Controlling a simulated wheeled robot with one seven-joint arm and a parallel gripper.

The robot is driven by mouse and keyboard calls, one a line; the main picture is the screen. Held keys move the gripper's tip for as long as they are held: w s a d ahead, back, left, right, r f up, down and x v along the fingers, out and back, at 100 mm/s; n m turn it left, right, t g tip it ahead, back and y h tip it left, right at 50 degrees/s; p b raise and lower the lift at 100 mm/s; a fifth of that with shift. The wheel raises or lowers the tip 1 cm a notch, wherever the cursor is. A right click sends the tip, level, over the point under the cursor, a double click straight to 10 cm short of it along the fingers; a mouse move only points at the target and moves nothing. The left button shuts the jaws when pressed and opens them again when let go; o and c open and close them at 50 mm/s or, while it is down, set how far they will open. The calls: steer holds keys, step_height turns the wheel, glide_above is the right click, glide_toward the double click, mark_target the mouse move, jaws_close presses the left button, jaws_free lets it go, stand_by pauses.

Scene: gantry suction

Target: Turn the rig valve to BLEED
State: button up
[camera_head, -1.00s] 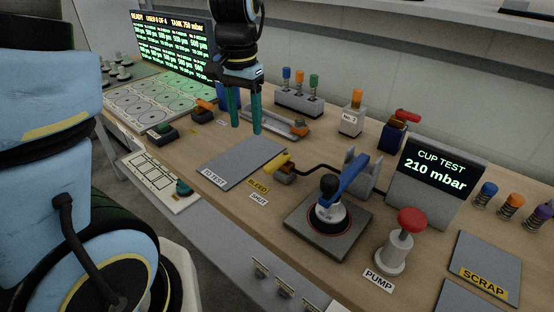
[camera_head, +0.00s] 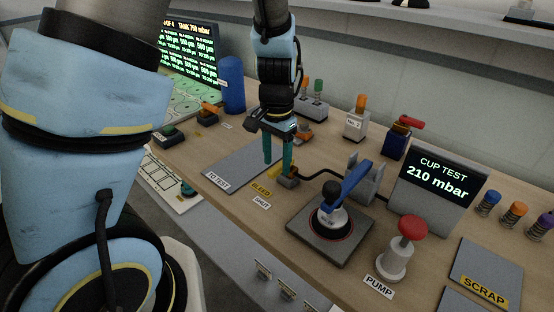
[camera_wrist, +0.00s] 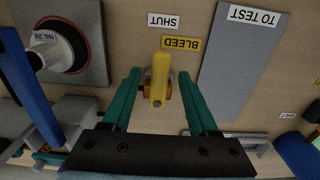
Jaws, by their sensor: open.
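The rig valve (camera_head: 288,181) has a yellow lever handle and a brass-coloured body. In the wrist view the yellow handle (camera_wrist: 160,68) lies lengthwise between my fingers, with clear gaps on both sides. The BLEED label (camera_wrist: 181,43) is just beyond the handle's far end, a little right; the SHUT label (camera_wrist: 163,20) is farther off. In the head view the BLEED label (camera_head: 261,190) and SHUT label (camera_head: 262,203) lie in front of the valve. My gripper (camera_head: 277,167) is open, teal fingers pointing down over the valve, partly hiding the handle.
A cup test stand (camera_head: 330,231) with a blue arm is to the right of the valve. The grey TO TEST plate (camera_head: 232,167) lies to the left. A red PUMP button (camera_head: 412,228) and the pressure display (camera_head: 437,178) are farther right. A black hose runs from the valve.

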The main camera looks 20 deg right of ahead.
steer(key=shift+f, duration=0.5)
jaws_close()
stand_by(1.2)
